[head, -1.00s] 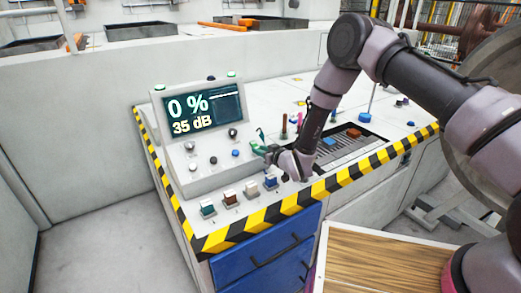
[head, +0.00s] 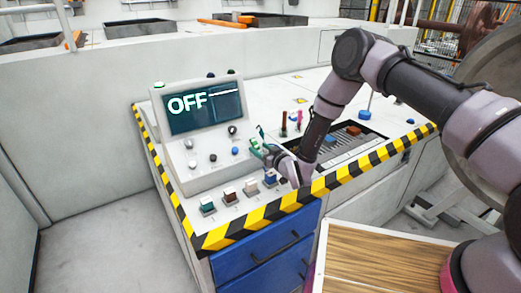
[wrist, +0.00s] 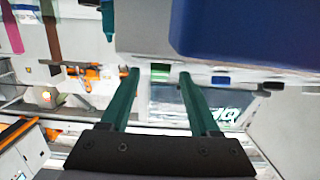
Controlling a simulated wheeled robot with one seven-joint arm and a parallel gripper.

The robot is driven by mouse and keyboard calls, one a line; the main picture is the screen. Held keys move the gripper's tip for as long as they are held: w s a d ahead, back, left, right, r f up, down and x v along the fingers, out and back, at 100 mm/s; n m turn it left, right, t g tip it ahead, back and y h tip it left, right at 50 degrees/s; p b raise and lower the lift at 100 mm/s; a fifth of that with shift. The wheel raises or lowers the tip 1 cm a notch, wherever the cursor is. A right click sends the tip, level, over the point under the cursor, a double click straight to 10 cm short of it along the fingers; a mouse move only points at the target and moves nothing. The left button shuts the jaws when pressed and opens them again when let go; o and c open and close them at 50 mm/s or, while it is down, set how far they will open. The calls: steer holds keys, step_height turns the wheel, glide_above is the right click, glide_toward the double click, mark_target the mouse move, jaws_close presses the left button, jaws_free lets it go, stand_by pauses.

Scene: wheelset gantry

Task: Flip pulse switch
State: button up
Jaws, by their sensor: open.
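The control console carries a tilted display (head: 203,108) that reads "OFF". No label for a pulse switch is legible, so I cannot tell which control it is. Small knobs and buttons sit below the display, among them a black knob (head: 232,130) and a blue button (head: 235,151). The wrist view shows both fingers (wrist: 158,75) apart, with nothing clearly held.
Black-and-yellow striped edging (head: 255,211) borders the console. A recessed slider panel (head: 345,143) and upright coloured pegs (head: 298,118) lie near my gripper. Blue drawers (head: 262,252) are below, and a wood-topped surface (head: 385,265) is at the lower right.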

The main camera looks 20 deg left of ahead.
steer(key=v, duration=1)
steer(key=shift+s+d+r, duration=0.1)
steer(key=shift+s+d, duration=0.15)
steer(key=shift+s, duration=0.05)
steer(key=w+d+r+m+h, duration=0.25)
steer(key=w+d+r, duration=0.45)
steer(key=r, duration=0.4)
steer(key=w+d+r+m+h, duration=0.25)
steer(key=w+d+r, duration=0.45)
steer(key=r, duration=0.4)
steer(key=s+d+r+m+h, duration=0.1)
steer(key=s+d+r+h, duration=0.2)
steer(key=d+r, duration=0.65)
steer(key=s+d+r+m+g+h, duration=0.25)
steer(key=s+d+r+m, duration=0.25)
steer(key=s+d+r, duration=0.65)
steer(key=s+d+r+m, duration=0.1)
steer(key=s+d, duration=0.2)
steer(key=s, duration=0.6)
steer(key=s+d+r+m, duration=0.1)
steer(key=s+d+m, duration=0.1)
steer(key=s, duration=0.7)
steer(key=shift+s+d+g, duration=0.35)
steer(key=shift+d+g, duration=0.1)
steer(key=shift+d, duration=0.35)
